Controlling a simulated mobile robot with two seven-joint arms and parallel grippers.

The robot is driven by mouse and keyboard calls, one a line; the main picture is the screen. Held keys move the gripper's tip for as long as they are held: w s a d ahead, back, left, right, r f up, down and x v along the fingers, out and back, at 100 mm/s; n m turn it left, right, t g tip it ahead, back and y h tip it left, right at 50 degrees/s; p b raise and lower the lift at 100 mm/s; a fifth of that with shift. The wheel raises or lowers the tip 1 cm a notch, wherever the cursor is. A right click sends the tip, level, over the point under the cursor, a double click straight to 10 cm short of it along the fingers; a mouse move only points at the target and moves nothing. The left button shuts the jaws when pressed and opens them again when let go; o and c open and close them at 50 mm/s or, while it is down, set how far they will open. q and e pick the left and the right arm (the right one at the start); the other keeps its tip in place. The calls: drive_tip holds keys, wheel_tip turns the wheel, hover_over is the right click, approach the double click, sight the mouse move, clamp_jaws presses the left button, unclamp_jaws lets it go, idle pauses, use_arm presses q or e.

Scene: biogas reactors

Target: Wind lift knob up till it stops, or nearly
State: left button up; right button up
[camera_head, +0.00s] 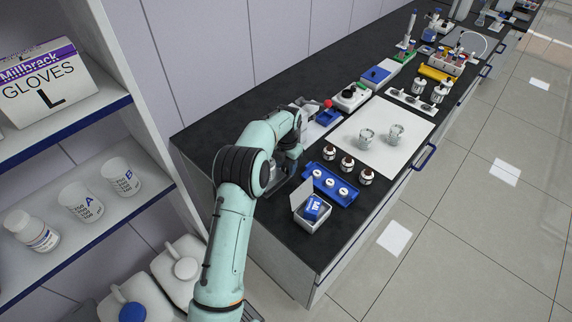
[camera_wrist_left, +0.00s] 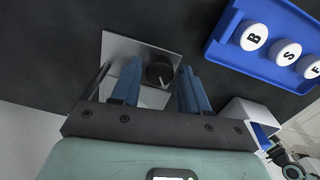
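A round black knob (camera_wrist_left: 159,71) with a pale pointer line sits on a grey metal plate (camera_wrist_left: 118,50) in the left wrist view. I take it for the lift knob. My left gripper (camera_wrist_left: 161,75) is open, with one blue finger on each side of the knob. I see a gap on both sides, and whether the fingers reach down to knob height is hard to tell. In the head view my left gripper (camera_head: 289,166) is low over the near end of the bench, and my arm hides the knob. My right gripper is not in view.
A blue tray (camera_head: 329,184) of white-capped bottles and an open box (camera_head: 310,205) stand just right of my left gripper. A red-knobbed device (camera_head: 326,106) stands behind it. A shelf (camera_head: 90,130) rises at left.

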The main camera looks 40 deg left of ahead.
sight(287, 167)
use_arm(q)
drive_tip(key=c, duration=0.6)
drive_tip(key=shift+r+m, duration=0.1)
drive_tip(key=shift+m, duration=0.6)
drive_tip(key=shift+m+p, duration=0.4)
drive_tip(key=shift+m, duration=0.5)
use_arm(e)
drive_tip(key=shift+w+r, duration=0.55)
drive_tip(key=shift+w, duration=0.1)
use_arm(q)
drive_tip(key=o, duration=1)
drive_tip(key=shift+s+d+r+p, duration=0.1)
drive_tip(key=shift+r+p, duration=0.3)
drive_tip(key=shift+r, duration=6.2)
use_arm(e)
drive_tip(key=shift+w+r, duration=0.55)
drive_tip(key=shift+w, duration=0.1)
